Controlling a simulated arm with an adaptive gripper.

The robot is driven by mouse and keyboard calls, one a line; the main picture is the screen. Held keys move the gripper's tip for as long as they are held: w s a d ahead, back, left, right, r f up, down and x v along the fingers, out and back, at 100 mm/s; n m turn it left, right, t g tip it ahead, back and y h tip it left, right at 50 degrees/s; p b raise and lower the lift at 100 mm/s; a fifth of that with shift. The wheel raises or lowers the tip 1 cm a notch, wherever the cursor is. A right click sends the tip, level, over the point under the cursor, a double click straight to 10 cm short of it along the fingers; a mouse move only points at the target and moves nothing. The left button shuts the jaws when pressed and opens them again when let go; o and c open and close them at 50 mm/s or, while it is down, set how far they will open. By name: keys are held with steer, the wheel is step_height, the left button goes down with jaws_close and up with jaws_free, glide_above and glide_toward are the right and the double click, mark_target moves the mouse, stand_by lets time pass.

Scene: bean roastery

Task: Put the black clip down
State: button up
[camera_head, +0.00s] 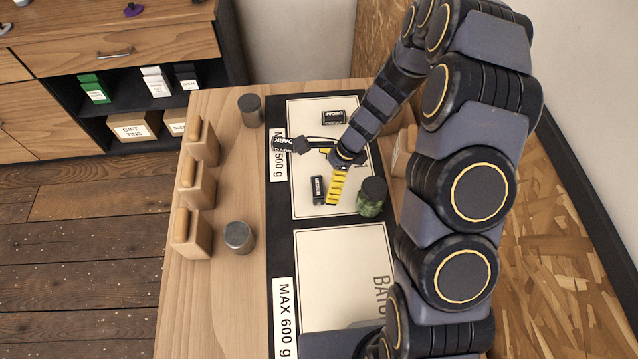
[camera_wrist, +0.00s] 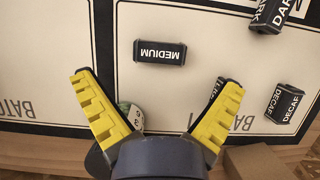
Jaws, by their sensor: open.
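Several black clips with white labels lie on the upper cream panel (camera_head: 305,206). The MEDIUM clip (camera_head: 318,190) lies near its lower left; it also shows in the wrist view (camera_wrist: 160,52), beyond and between my fingertips. The DARK clip (camera_head: 284,144) is at the panel's left edge, cut off at the top right in the wrist view (camera_wrist: 271,14). The DECAF clip (camera_head: 334,117) lies at the top, and right of my fingers in the wrist view (camera_wrist: 285,104). Another dark labelled piece is mostly hidden behind my right finger. My gripper (camera_wrist: 157,82) is open, with nothing between its yellow-padded fingers.
A green jar with a dark lid (camera_head: 372,190) stands close by my gripper, at the panel's lower right. The lower cream panel (camera_head: 335,260) is bare where visible. Wooden blocks (camera_head: 192,233) and grey canisters (camera_head: 239,238) stand to the left.

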steer(key=s+r+n+g+h, duration=0.1)
steer(key=s+r+n, duration=0.3)
steer(key=r, duration=0.5)
steer(key=s+r+n, duration=0.4)
steer(key=s+r, duration=0.1)
steer(key=r, duration=0.4)
steer(key=s+d+r+n+h, duration=0.1)
steer(key=s+d+r+n, duration=0.1)
steer(key=s+n, duration=0.3)
steer(key=s+d+r+n+h, duration=0.2)
steer(key=s+r+n, duration=0.3)
steer(key=s, duration=0.6)
steer(key=shift+d+g+h, duration=0.3)
steer(key=shift+d, duration=0.15)
